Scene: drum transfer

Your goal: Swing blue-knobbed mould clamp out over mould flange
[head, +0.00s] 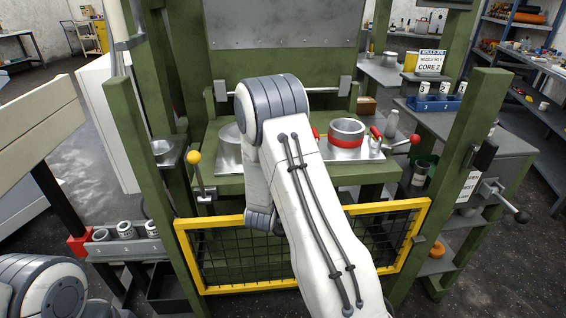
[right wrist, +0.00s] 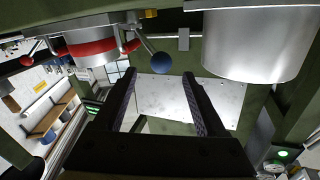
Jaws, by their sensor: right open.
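The clamp's blue knob (right wrist: 161,62) shows in the right wrist view on a short grey lever beside the red-banded mould (right wrist: 90,50). My right gripper (right wrist: 158,82) is open, with its two dark fingers apart and nothing held. The knob appears just beyond the fingertips, between their lines; contact cannot be told. In the head view the red-banded mould (head: 346,134) sits on a metal plate, and my right arm hides the blue knob and the right gripper. My left gripper is not in view; only a left arm link shows at bottom left.
A large metal cylinder (right wrist: 255,45) stands close to the right finger in the wrist view. A red-knobbed lever (head: 413,139) is right of the mould, and a yellow-knobbed lever (head: 194,158) is at left. A yellow-framed mesh gate (head: 215,258) crosses the front below.

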